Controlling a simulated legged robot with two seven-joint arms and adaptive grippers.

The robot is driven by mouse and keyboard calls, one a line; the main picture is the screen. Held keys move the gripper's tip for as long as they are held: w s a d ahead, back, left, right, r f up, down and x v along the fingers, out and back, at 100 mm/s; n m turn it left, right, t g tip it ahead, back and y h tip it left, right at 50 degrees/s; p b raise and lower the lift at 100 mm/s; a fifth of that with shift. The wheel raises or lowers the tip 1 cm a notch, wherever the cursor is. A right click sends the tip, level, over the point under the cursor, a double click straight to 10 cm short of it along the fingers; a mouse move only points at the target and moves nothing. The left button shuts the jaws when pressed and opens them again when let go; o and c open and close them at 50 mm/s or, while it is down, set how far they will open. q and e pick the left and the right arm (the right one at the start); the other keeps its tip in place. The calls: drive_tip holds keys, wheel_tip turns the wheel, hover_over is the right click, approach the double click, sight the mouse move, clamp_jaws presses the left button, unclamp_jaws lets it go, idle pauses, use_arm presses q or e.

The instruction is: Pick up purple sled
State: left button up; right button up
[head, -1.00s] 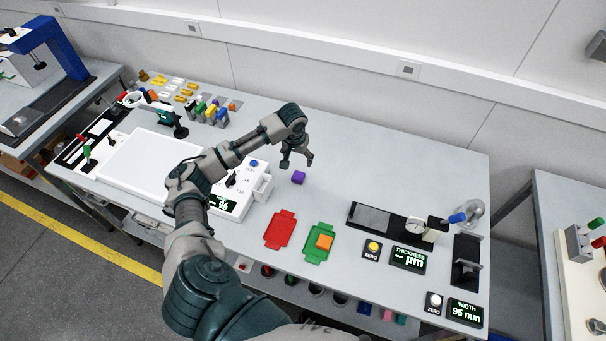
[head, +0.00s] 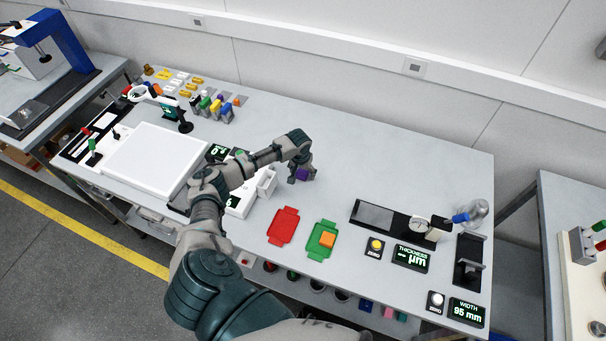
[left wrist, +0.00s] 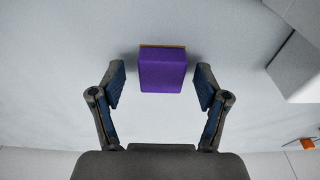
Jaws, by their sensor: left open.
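The purple sled is a small purple block (left wrist: 162,71) with a thin tan edge. In the left wrist view it lies on the pale table between the two fingertips, slightly beyond them, with a gap on each side. In the head view the purple block (head: 303,174) is partly hidden by my left gripper (head: 302,177), which is down over it. My left gripper (left wrist: 160,85) is open, its fingers apart and holding nothing. My right gripper is not in view.
A red tray (head: 283,226) and a green tray (head: 313,250) holding an orange block (head: 327,240) lie nearer the front edge. A white box (head: 266,183) stands just left of the gripper. Gauges with displays (head: 411,257) stand at right. The table behind is clear.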

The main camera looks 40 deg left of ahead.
use_arm(q)
drive_tip(key=shift+a, duration=0.15)
drive_tip(key=shift+c, duration=0.3)
drive_tip(key=shift+a, duration=0.1)
drive_tip(key=c, duration=1.2)
drive_tip(key=shift+d, duration=0.2)
drive_tip(key=shift+r, duration=0.1)
